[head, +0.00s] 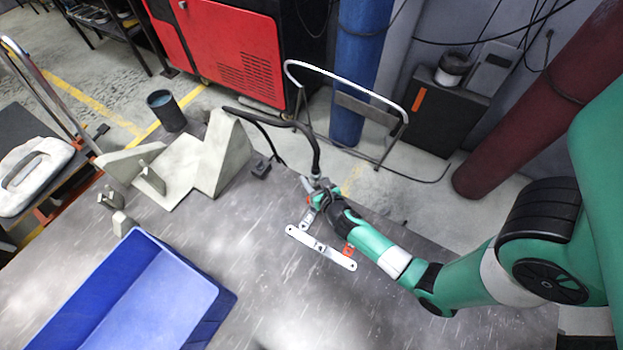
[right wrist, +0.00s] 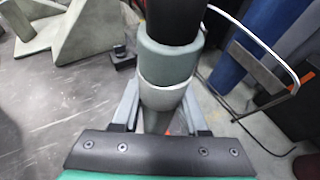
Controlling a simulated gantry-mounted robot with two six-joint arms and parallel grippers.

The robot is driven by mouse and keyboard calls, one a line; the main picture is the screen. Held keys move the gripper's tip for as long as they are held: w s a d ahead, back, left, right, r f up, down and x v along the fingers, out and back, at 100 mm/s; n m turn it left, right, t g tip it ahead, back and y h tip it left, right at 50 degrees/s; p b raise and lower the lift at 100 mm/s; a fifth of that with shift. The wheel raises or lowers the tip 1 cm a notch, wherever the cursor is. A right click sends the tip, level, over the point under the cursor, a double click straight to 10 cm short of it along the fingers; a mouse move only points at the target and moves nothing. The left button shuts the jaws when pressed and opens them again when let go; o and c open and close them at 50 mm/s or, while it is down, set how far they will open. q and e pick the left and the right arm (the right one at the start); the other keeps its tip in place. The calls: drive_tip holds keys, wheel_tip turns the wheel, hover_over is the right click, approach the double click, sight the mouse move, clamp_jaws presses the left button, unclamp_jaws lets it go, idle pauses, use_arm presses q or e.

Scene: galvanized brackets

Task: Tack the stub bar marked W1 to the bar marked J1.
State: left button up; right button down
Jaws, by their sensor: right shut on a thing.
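A pale metal bar (head: 320,247) with holes lies on the grey table, slanting down to the right. A second, shorter pale piece (head: 307,219) meets or lies close to it near its upper left part. Dark marks on the bars are too small to read, so I cannot tell which is W1 or J1. My right gripper (head: 322,200) is shut on a welding torch, just above and beside the bars. In the right wrist view, the torch's grey-green body (right wrist: 166,70) stands between the fingers; its tip is hidden. My left gripper is not in view.
A black hose (head: 313,145) runs from the torch toward the back left. A blue bin (head: 215,305) stands at the front left, with a pale angled fixture (head: 210,160) behind it. A small dark block (head: 260,167) sits at the table's back edge. Orange parts (head: 348,250) show beside the bar.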

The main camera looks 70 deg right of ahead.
sight(311, 171)
drive_tip(key=shift+r, duration=0.15)
drive_tip(key=shift+f, duration=0.4)
idle(0.4)
idle(0.6)
drive_tip(key=shift+f, duration=0.25)
idle(1.0)
wheel_tip(311, 171, up, 6)
drive_tip(key=p, duration=0.5)
drive_tip(key=shift+f+p, duration=0.2)
drive_tip(key=shift+p, duration=0.2)
drive_tip(key=shift+f, duration=0.1)
